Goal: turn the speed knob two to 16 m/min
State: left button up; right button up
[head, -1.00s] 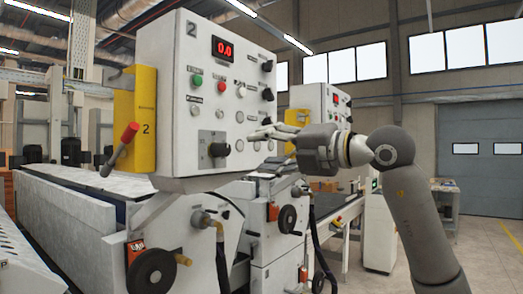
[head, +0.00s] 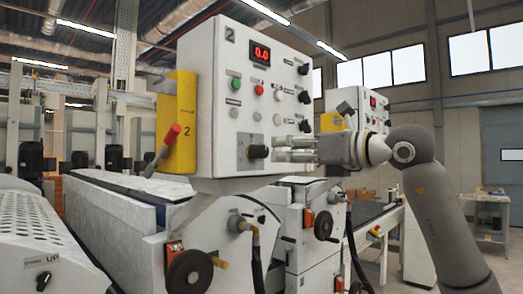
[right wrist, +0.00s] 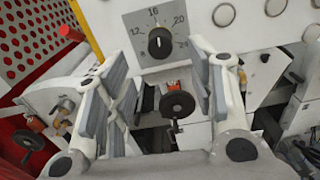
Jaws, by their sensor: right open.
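The grey control panel marked 2 (head: 205,110) has a red display (head: 260,51) reading 0.0. The black speed knob (head: 258,151) is low on the panel's front, on a grey scale plate. In the right wrist view the knob (right wrist: 159,42) sits below the number 16, with 12, 20 and 24 also legible; its exact pointer angle is hard to tell. My right gripper (head: 280,149) is open just right of the knob. In the right wrist view its fingers (right wrist: 157,56) spread to either side below the knob, apart from it. My left gripper is not in view.
Other black knobs (head: 305,97), a green button (head: 236,84) and a red button (head: 259,90) are on the same panel. A black handwheel (head: 190,271) is below.

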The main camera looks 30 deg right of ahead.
aim_at(265, 150)
jog(key=p+x, duration=0.3)
jog(key=x, duration=0.5)
jog(key=shift+s+r, duration=0.1)
jog(key=shift+w+a, duration=0.2)
jog(key=shift+w, duration=0.35)
jog(key=c, duration=1)
jog(key=shift+n, duration=0.6)
jog(key=shift+c, duration=0.2)
